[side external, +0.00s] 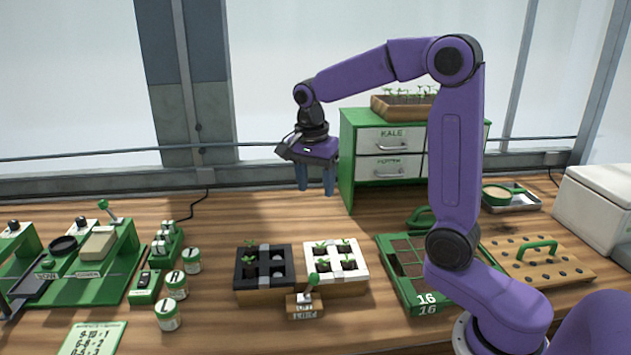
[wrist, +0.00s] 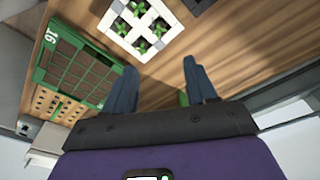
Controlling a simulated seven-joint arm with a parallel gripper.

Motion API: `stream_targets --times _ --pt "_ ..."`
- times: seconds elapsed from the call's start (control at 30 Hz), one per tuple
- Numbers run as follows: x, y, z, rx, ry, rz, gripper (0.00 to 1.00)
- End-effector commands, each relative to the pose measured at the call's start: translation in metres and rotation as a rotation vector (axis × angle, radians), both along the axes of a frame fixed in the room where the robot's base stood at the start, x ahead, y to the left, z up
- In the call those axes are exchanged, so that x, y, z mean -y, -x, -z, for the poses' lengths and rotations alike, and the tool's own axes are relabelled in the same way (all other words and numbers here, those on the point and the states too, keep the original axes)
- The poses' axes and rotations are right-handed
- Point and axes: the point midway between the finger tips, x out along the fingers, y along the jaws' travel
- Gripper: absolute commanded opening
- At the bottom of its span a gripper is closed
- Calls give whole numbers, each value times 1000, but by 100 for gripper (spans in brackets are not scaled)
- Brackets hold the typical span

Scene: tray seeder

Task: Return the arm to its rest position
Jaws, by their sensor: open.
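My gripper (side external: 315,190) hangs in the air above the wooden bench, pointing down, left of the green drawer cabinet. Its two blue-grey fingers are apart with nothing between them. In the wrist view the fingers (wrist: 164,92) also stand apart and empty. My purple arm arches up from its base at the lower right and reaches left over the bench. The bench below the fingertips is bare.
The green cabinet (side external: 347,150) stands close right of my gripper, with a seedling planter (side external: 385,108) on top. In front are a black block (side external: 240,270) and white block (side external: 358,262) with seedlings, and the green tray marked 16 (side external: 400,285). Three jars (side external: 176,285) stand left.

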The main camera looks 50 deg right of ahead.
Motion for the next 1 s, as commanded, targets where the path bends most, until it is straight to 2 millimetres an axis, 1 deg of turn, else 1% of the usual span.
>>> stream_targets --times 0.47,0.57,0.67,0.77,0.9,1.0 --pt "0 0 -2 0 0 -1 56" --pt "-4 2 -1 -2 -2 -34 56" --pt "-15 8 0 -8 -5 -133 56" --pt "-31 20 4 -19 -12 -295 56" --pt "-54 42 9 -34 -20 -561 56" --pt "-68 60 13 -44 -25 -748 56"
